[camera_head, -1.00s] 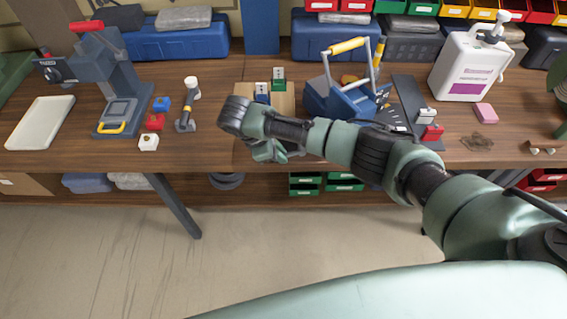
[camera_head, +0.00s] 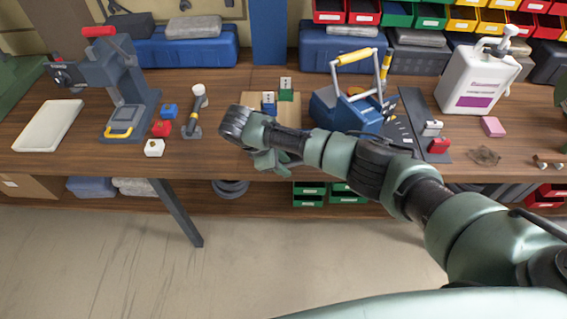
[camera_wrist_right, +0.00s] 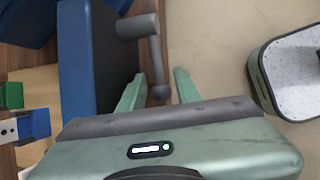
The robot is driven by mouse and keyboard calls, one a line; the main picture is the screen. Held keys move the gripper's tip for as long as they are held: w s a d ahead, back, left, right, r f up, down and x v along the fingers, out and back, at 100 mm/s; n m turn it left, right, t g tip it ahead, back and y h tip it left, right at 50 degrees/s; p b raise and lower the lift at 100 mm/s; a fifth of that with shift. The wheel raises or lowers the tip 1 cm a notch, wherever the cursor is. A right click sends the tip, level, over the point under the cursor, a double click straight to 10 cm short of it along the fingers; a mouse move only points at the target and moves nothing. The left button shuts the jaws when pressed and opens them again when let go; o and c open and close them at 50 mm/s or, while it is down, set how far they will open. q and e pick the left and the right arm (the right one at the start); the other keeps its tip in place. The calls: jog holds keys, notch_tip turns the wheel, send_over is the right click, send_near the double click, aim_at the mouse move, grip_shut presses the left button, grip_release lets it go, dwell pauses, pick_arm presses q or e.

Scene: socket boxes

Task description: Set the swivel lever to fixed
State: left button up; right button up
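A grey lever (camera_wrist_right: 155,62) with a ball end shows in the right wrist view. It hangs from a thick grey cylinder (camera_wrist_right: 137,27) beside a dark face of a blue body (camera_wrist_right: 75,60). My right gripper (camera_wrist_right: 160,84) is open, with one finger on each side of the lever's ball end; I see gaps on both sides. In the head view a blue device (camera_head: 325,108) with a yellow-gripped handle stands behind my right arm, and the lever is hidden there. My right gripper (camera_head: 270,160) is at the table's front edge. My left gripper is not in view.
A blue socket box (camera_head: 268,108) and a green one (camera_head: 286,95) stand left of the blue device. A grey press (camera_head: 125,75), a white tray (camera_head: 48,125) and small coloured blocks (camera_head: 161,128) are further left. A white pump jug (camera_head: 478,80) stands at right.

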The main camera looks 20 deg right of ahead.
jog(key=shift+r, duration=0.15)
jog(key=b+v, duration=0.1)
jog(key=v, duration=0.6)
jog(key=shift+a+r, duration=0.2)
